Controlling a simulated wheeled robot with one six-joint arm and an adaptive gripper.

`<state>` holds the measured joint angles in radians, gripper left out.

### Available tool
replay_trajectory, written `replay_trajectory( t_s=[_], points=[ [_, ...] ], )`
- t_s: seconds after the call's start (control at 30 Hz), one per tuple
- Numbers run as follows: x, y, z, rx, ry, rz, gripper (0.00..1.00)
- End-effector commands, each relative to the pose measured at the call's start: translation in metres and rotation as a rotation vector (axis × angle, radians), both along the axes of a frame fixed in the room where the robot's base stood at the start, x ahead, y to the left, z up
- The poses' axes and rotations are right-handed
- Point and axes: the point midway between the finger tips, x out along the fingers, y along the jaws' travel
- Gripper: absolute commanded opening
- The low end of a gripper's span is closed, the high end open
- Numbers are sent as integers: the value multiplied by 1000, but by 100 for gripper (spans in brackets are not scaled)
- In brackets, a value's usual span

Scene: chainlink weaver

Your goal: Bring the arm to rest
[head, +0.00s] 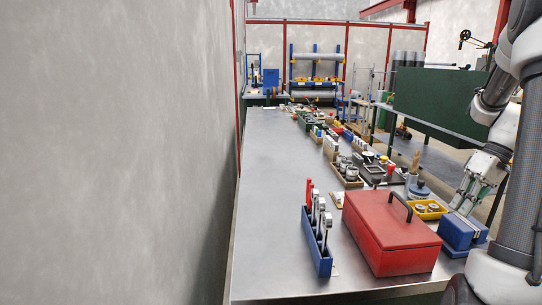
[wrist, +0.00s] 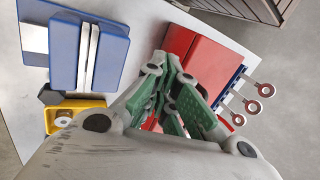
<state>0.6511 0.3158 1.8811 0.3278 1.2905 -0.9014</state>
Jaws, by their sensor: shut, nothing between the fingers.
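My gripper (head: 465,205) hangs at the right of the head view, above the front right part of the bench and close to a blue block with a pale slot (head: 459,234). In the wrist view my gripper (wrist: 170,68) has its green-padded fingers closed together with nothing between them. The fingers are in front of the red box (wrist: 208,62) there, and the blue block (wrist: 118,52) lies to their left. I cannot tell the exact height of the fingertips above the bench. My arm comes down along the right edge of the head view.
The red box with a dark handle (head: 388,240) stands on the metal bench (head: 265,200). A blue rack of upright tools (head: 318,240) stands to its left, a yellow tray (head: 430,210) behind it. Several small parts line the right side. The bench's left side is clear beside the wall (head: 110,150).

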Motion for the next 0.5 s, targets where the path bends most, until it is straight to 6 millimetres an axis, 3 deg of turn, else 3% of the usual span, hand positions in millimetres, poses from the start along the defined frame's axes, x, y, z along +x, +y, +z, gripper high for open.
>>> replay_trajectory(
  t_s=[0.03, 0.23, 0.37, 0.5],
  points=[
    [-12, 16, 12, -72, 40, -85, 0],
    [-59, 69, 45, -313, 61, -370, 0],
    [-87, 101, 60, -401, -27, -432, 0],
    [-116, 130, 70, -449, -167, -361, 0]
  ],
)
